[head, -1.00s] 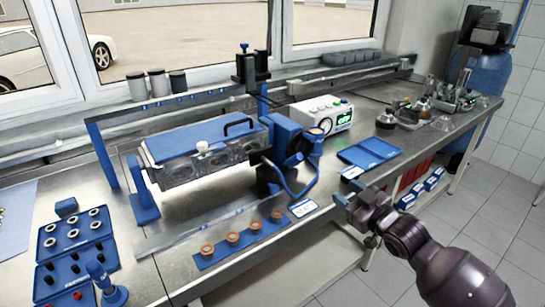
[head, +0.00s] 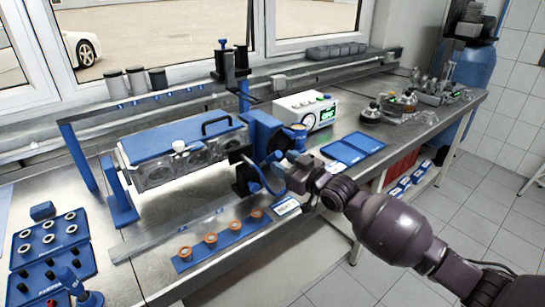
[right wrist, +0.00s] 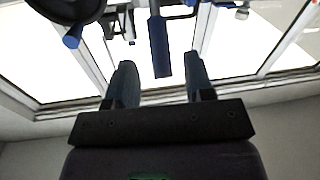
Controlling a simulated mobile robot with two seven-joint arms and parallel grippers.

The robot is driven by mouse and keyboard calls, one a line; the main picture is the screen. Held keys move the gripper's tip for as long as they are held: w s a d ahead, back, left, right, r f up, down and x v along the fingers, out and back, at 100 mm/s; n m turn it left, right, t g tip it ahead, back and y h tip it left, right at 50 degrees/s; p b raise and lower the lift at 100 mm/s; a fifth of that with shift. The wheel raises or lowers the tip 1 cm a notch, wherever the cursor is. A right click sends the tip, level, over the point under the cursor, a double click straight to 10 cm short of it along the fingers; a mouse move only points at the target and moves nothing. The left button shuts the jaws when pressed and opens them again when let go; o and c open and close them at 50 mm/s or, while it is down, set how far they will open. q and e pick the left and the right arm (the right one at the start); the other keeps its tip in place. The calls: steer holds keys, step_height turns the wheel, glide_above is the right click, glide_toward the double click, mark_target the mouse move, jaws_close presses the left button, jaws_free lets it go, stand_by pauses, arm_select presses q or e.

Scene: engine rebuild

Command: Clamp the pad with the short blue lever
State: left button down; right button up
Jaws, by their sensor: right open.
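My right gripper (head: 284,168) is in front of the blue end unit (head: 262,130) at the right end of the engine fixture. In the right wrist view the gripper (right wrist: 160,75) is open, with one finger on each side of a short blue bar (right wrist: 159,45), apparently the lever. The bar's end lies between the fingers, with gaps on both sides. The lever is hard to pick out in the head view. A blue pad-like cover (head: 180,143) lies on the engine block (head: 160,172); whether it is the task's pad is unclear. My left gripper is out of view.
A blue strip with several copper-coloured rings (head: 210,240) lies along the bench front. A blue parts tray (head: 50,250) is at left.

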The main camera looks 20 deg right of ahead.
mark_target(273, 156)
steer(key=shift+x, duration=2.3)
steer(key=shift+c, duration=0.5)
jaws_close()
